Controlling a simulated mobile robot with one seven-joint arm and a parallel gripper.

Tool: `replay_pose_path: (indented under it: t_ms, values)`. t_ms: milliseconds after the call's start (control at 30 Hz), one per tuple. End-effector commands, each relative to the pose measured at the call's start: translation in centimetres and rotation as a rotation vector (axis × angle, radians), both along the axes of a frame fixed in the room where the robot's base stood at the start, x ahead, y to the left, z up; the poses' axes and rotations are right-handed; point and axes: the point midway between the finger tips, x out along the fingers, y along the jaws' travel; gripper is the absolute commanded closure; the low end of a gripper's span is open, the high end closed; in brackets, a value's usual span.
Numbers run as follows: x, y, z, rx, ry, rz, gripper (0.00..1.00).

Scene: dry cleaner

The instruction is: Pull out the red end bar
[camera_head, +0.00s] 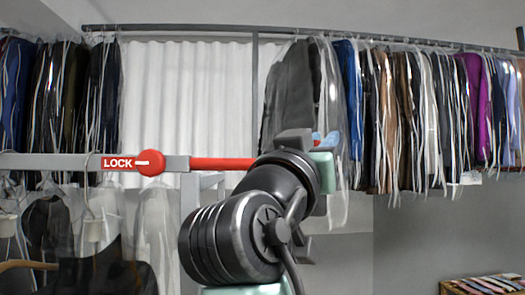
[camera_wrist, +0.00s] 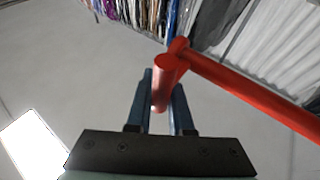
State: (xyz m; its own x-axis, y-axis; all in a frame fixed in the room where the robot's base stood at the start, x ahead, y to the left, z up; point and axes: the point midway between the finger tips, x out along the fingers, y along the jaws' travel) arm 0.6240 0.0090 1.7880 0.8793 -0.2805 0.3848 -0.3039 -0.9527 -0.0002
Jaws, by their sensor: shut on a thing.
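The red end bar (camera_head: 222,163) extends to the right out of a grey rail (camera_head: 60,162) in the head view, and its right part is hidden behind my arm. In the wrist view the red bar (camera_wrist: 250,90) runs from the right to a joint at upper middle, where a short red end piece (camera_wrist: 163,75) points toward my gripper (camera_wrist: 162,98). The two blue-grey fingers are shut on this end piece, one on each side. In the head view my gripper is mostly hidden behind my arm, with a bit of blue showing.
A red round knob (camera_head: 150,163) beside a white-on-red LOCK label (camera_head: 117,164) sits on the rail. Bagged garments (camera_head: 400,115) hang behind at right, and more (camera_head: 60,90) at left. A crate of folded items (camera_head: 485,285) stands at lower right.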

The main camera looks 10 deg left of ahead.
Motion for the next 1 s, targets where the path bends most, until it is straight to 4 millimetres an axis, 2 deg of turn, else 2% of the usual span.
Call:
replay_pose_path:
  t_ms: [33, 100, 333, 533, 867, 900, 1000]
  values:
    - [0.5, -1.8, -0.2, 0.004, 0.004, -0.007, 1.0]
    - [0.9, -3.4, -0.1, 0.003, 0.003, -0.008, 1.0]
    - [2.0, -7.1, 0.0, 0.003, 0.003, -0.006, 1.0]
    - [2.4, -8.3, 0.0, 0.002, 0.004, -0.004, 1.0]
    - [2.4, -8.3, 0.0, 0.001, 0.003, -0.002, 1.0]
    - [2.4, -8.3, 0.0, 0.001, 0.003, -0.002, 0.79]
    - [2.4, -8.3, 0.0, 0.001, 0.003, -0.002, 0.61]
